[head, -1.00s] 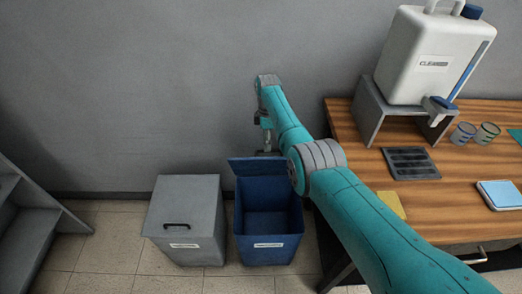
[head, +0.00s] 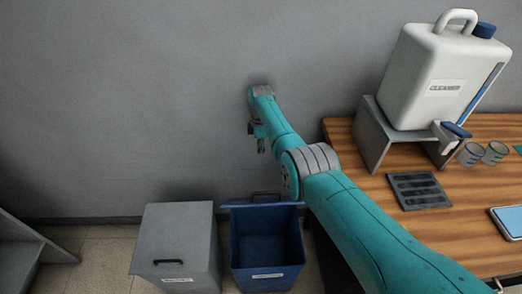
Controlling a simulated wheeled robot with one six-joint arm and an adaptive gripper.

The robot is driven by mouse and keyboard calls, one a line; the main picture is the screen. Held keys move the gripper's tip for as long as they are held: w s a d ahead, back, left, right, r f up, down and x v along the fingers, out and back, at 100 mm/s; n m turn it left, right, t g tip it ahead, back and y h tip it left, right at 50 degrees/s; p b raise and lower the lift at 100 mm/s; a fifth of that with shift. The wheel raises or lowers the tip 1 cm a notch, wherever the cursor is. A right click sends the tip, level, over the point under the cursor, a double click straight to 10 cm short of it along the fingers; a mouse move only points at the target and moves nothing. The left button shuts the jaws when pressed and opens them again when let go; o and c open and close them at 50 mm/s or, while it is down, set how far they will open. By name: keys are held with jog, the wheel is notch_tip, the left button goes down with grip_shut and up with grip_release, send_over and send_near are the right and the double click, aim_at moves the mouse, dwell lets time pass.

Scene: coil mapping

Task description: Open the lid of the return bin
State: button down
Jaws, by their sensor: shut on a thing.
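Two bins stand on the floor by the wall. The blue bin (head: 266,279) has its lid (head: 236,208) open at the back, with a dark handle (head: 265,196) showing at the lid's far side. Its inside looks empty. The grey bin (head: 192,289) has its flat lid (head: 176,232) shut, with a black handle near the front edge. The label on each bin is too small to read, so I cannot tell which is the return bin. My gripper (head: 262,150) is above and behind the blue bin, apart from its lid handle. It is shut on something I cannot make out.
Grey steps (head: 20,250) are at the left. The wall is close behind the bins.

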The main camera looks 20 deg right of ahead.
dwell(0.9)
jog(key=c, duration=1.2)
grip_release()
jog(key=shift+r, duration=0.15)
notch_tip(320, 180, up, 7)
jog(key=w, duration=0.1)
jog(key=shift+w+d, duration=0.2)
